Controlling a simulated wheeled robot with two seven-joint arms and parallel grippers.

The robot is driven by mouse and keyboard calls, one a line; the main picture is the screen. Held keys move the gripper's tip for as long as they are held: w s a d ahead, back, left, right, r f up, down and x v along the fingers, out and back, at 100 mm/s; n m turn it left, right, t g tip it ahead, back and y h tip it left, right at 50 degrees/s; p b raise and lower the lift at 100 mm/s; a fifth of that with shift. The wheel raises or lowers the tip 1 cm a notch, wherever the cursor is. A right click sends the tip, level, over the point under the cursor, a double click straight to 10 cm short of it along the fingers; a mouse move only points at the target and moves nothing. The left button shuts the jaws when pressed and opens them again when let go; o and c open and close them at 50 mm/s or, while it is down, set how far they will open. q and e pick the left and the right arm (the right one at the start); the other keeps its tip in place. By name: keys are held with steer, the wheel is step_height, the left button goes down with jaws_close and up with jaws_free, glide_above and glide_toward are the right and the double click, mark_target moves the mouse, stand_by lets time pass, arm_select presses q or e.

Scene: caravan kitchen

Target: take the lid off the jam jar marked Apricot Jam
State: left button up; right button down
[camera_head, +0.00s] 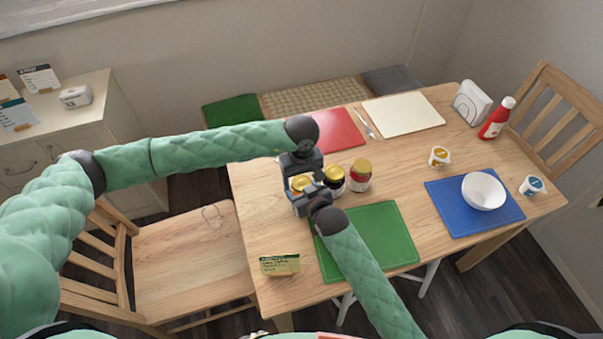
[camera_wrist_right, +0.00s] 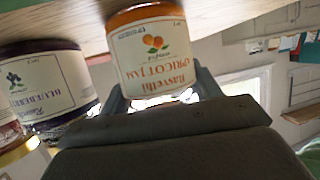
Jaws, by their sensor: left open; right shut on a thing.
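The Apricot Jam jar (camera_wrist_right: 150,50) stands on the table, orange with a white label that appears upside down in the right wrist view. In the head view it is the leftmost of three jars, with its gold lid (camera_head: 299,182) partly hidden by my grippers. My right gripper (camera_wrist_right: 163,95) is shut on this jar, one finger on each side. My left gripper (camera_head: 303,172) is open, reaching down from above, right at the lid. Whether its fingers touch the lid cannot be seen.
A dark Blueberry jar (camera_head: 333,181) stands close to the right of the apricot jar, with a red jar (camera_head: 361,178) beyond it. A green mat (camera_head: 380,240) lies in front. A small card (camera_head: 280,264) stands near the front left edge.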

arm_select(q)
steer(key=c, duration=1)
steer(key=n, duration=1)
steer(key=o, duration=1.1)
steer(key=shift+c, duration=0.2)
